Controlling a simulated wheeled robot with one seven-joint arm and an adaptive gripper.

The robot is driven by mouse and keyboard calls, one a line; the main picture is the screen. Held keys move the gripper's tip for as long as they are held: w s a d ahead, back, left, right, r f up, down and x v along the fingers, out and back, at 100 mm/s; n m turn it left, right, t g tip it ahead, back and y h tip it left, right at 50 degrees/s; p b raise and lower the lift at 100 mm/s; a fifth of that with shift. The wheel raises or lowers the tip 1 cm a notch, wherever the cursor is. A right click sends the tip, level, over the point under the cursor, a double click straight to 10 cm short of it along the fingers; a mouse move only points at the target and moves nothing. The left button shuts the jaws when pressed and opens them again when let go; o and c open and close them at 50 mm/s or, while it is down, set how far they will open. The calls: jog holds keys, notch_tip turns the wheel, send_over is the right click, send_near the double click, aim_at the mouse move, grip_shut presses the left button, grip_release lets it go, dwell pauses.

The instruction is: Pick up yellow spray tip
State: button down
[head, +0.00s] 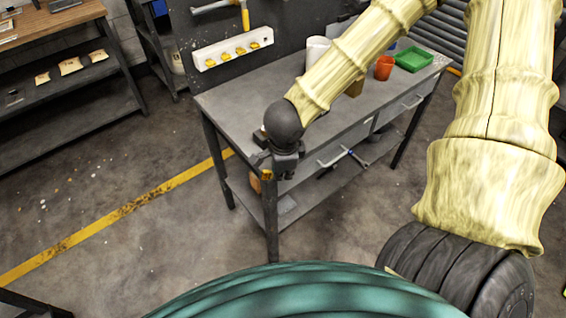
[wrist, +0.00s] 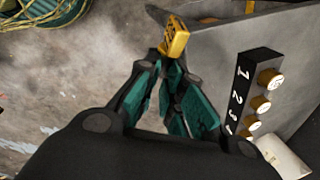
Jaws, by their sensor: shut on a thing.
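The yellow spray tip (wrist: 175,37) is at the ends of my gripper's fingers in the wrist view, by the corner of the grey workbench. My gripper (wrist: 167,57) is shut on its lower part, and the upper part sticks out past the fingertips. In the head view my gripper (head: 268,171) hangs at the front left corner of the workbench (head: 235,98), with a small yellow bit of the tip (head: 267,175) showing. I cannot tell from these views whether the tip touches the bench.
A black block numbered 1, 2, 3 (wrist: 245,88) with round brass-coloured pieces (wrist: 270,77) stands on the bench, beside a white cylinder (wrist: 283,156). Farther along the bench are an orange-red cup (head: 384,67) and a green tray (head: 413,59).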

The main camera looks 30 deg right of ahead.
jog(key=shift+s+a+r+p, duration=0.1)
jog(key=shift+s+r+p, duration=0.2)
jog(key=shift+p, duration=0.6)
jog(key=s+a+p, duration=0.1)
jog(key=p, duration=0.4)
jog(key=shift+s+a+f, duration=0.1)
jog(key=shift+p, duration=0.3)
